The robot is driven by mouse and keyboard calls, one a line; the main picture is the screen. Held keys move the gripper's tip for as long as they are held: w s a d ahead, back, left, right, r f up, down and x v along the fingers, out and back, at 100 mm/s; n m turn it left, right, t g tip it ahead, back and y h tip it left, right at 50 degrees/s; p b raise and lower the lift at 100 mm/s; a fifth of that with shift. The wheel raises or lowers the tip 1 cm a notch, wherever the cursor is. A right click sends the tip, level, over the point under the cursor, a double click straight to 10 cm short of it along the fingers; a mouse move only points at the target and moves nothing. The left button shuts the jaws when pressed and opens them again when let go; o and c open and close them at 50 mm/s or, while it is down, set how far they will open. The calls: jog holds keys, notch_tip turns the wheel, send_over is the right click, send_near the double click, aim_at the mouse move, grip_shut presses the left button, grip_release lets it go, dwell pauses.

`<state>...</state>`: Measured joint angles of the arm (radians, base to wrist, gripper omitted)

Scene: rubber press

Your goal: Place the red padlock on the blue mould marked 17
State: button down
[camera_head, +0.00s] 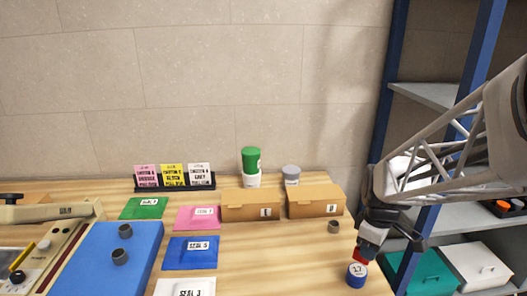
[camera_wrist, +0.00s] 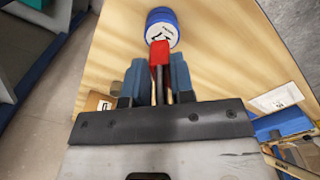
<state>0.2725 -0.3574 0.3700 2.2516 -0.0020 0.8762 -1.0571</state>
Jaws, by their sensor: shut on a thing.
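The blue mould marked 17 (camera_head: 357,276) is a round blue piece with a white label on top, standing near the front right of the wooden table. It shows at the top of the wrist view (camera_wrist: 154,15). My gripper (camera_head: 366,247) is shut on the red padlock (camera_head: 361,258), just above and behind the mould in the head view. In the wrist view the red padlock (camera_wrist: 159,52) sticks out past my blue fingertips (camera_wrist: 157,78) and overlaps the mould's near edge. I cannot tell whether the padlock touches the mould. My fingers hide part of the padlock.
A small grey cylinder (camera_head: 334,227) stands behind the mould, near two cardboard boxes (camera_head: 250,211) (camera_head: 315,206). A blue-framed shelf (camera_head: 466,217) is beyond the table's right edge. Coloured mats, including a blue one (camera_head: 190,258), lie left. The table between is clear.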

jog(key=shift+f, duration=1.7)
jog(key=shift+f, duration=0.15)
jog(key=c, duration=1)
grip_release()
notch_tip(320, 180, up, 12)
jog(key=shift+r, duration=0.15)
jog(key=shift+s+a, duration=0.1)
jog(key=s+a+m+t, duration=0.1)
jog(key=s+a+m, duration=0.2)
jog(key=s, duration=0.1)
jog(key=s+a+r+m, duration=0.1)
jog(key=s+a+m, duration=0.2)
jog(key=s+a, duration=0.1)
jog(key=s+a+m+t, duration=0.1)
jog(key=s+a+m, duration=0.2)
jog(key=s+a, duration=0.1)
jog(key=shift+s+a+r+t, duration=0.2)
jog(key=shift+s+t, duration=0.1)
jog(key=shift+s, duration=0.35)
